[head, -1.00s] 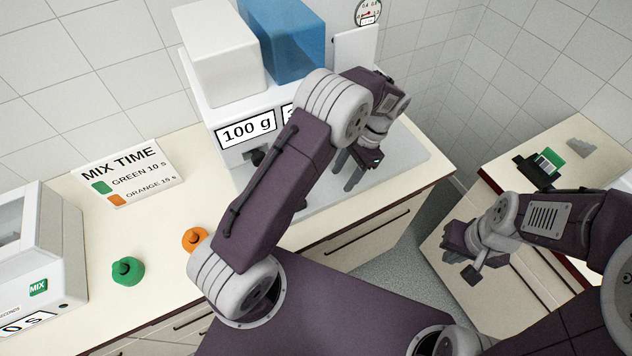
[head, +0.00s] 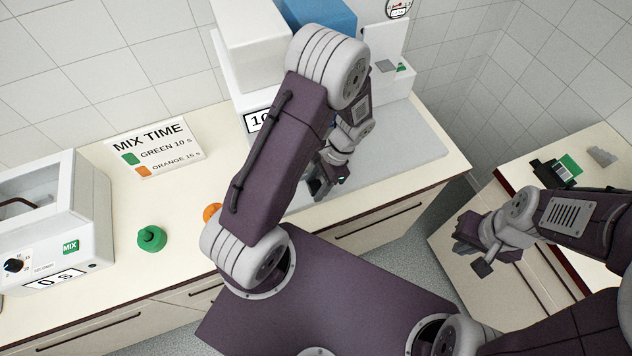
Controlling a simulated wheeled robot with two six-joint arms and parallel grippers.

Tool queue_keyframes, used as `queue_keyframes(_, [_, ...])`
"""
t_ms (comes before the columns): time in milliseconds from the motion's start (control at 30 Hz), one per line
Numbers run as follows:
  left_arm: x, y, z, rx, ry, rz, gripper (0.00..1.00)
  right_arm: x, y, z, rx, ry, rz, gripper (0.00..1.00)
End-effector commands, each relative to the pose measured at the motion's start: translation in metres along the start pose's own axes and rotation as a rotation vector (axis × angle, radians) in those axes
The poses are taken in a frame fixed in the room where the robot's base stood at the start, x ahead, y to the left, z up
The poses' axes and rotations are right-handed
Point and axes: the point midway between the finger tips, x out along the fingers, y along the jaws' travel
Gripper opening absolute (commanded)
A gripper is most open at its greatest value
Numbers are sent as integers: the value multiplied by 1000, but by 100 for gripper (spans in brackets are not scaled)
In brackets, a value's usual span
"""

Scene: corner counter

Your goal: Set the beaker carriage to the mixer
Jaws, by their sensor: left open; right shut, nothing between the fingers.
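The mixer (head: 60,225) is the white box at the left, with a dark knob (head: 14,265), a green MIX label and a display reading "0 S". No beaker carriage can be made out; my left arm covers part of the counter and the dispenser (head: 257,50) behind it. My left gripper (head: 318,190) is open over the front of the grey counter area, right of the dispenser's display. My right gripper (head: 470,245) is shut and empty at the right, in front of the side counter.
A green knobbed piece (head: 151,239) and a partly hidden orange one (head: 211,212) stand on the counter. A MIX TIME sign (head: 155,148) reads green 10 s, orange 15 s. A black device with a green card (head: 570,165) lies on the right counter.

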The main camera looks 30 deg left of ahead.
Motion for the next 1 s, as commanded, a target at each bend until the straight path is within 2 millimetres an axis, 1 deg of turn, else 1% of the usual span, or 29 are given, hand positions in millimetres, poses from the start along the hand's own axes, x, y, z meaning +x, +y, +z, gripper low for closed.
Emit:
queue_keyframes(200, [1, 0, 0, -1, 0, 0, 49, 0, 0, 0, 0, 0, 0, 0])
queue_keyframes(267, [1, 0, 0, -1, 0, 0, 32, 0, 0, 0, 0, 0, 0, 0])
queue_keyframes(300, [1, 0, 0, -1, 0, 0, 21, 0, 0, 0, 0, 0, 0, 0])
queue_keyframes(367, [1, 0, 0, -1, 0, 0, 5, 0, 0, 0, 0, 0, 0, 0])
queue_keyframes(400, [1, 0, 0, -1, 0, 1, 0, 0, 0, 0, 0, 0, 0, 0])
queue_keyframes(1000, [1, 0, 0, -1, -1, 1, 0, 0, 0, 0, 0, 0, 0, 0])
